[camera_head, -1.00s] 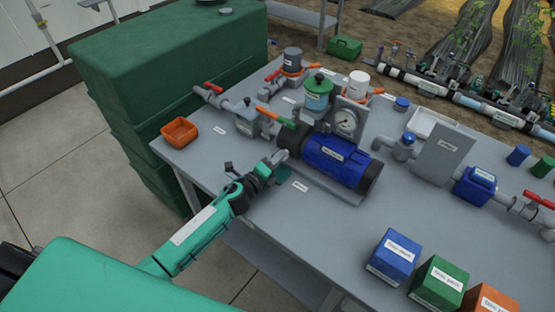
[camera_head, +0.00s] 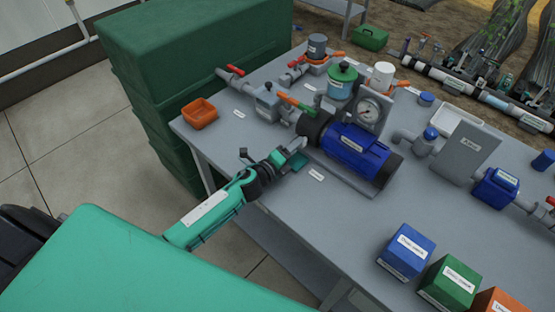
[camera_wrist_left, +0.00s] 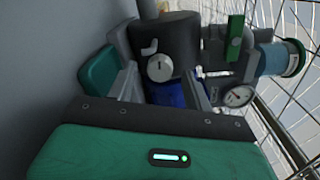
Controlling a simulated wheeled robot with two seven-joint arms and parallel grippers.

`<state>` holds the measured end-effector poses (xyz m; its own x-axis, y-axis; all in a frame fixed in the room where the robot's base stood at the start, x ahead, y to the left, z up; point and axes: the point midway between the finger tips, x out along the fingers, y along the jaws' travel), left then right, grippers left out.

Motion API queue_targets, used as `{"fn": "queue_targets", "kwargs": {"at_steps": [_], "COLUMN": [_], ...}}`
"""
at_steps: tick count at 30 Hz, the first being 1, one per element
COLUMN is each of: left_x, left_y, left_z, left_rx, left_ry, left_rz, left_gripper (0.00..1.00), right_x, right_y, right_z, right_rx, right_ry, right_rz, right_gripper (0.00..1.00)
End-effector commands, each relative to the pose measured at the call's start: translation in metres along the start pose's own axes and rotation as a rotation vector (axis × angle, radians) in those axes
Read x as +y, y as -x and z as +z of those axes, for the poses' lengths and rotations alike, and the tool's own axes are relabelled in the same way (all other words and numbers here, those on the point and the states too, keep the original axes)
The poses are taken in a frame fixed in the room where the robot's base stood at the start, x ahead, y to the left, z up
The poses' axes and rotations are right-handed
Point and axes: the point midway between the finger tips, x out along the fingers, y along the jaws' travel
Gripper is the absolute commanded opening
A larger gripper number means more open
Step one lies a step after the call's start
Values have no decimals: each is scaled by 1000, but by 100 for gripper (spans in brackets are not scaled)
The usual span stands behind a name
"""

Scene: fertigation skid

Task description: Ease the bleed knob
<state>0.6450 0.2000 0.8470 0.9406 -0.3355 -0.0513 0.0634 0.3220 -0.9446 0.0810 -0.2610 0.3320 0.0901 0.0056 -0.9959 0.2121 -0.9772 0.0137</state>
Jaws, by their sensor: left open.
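A round pale knob (camera_wrist_left: 160,68) with a pointer mark sits on the face of the dark pump head in the left wrist view, and I take it to be the bleed knob. I cannot make it out in the head view. The dark pump head (camera_head: 314,128) joins the blue pump motor (camera_head: 352,154) on the grey bench. My left gripper (camera_head: 293,152) is open, just in front of the pump head on its near left side. In the wrist view the knob lies ahead of the gripper, and I see no contact.
A pressure gauge (camera_head: 369,110), a teal filter pot (camera_head: 342,82) and red-handled valves stand behind the pump. An orange bin (camera_head: 200,114) is at the left bench corner. Blue (camera_head: 407,250) and green boxes (camera_head: 449,283) stand at the front right.

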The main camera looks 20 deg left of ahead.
Motion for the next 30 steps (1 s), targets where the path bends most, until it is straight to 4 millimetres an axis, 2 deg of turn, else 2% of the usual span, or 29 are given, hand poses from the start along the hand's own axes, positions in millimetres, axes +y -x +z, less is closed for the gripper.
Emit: {"fn": "queue_targets", "kwargs": {"at_steps": [11, 18, 24, 30], "left_x": [3, 2, 1, 0], "left_y": [72, 109, 123, 126], "left_z": [-1, 0, 0, 1], "left_rx": [1, 0, -1, -1], "left_ry": [-2, 0, 0, -1], "left_rz": [2, 2, 1, 1], "left_gripper": [51, 51, 51, 51], "right_x": [3, 5, 5, 4], "right_y": [-13, -16, -17, -16], "right_z": [0, -18, -25, -22], "right_rx": [-4, 16, 22, 17], "right_ry": [1, 0, -2, -2], "right_rz": [3, 5, 6, 5], "right_gripper": [36, 36, 36, 36]}}
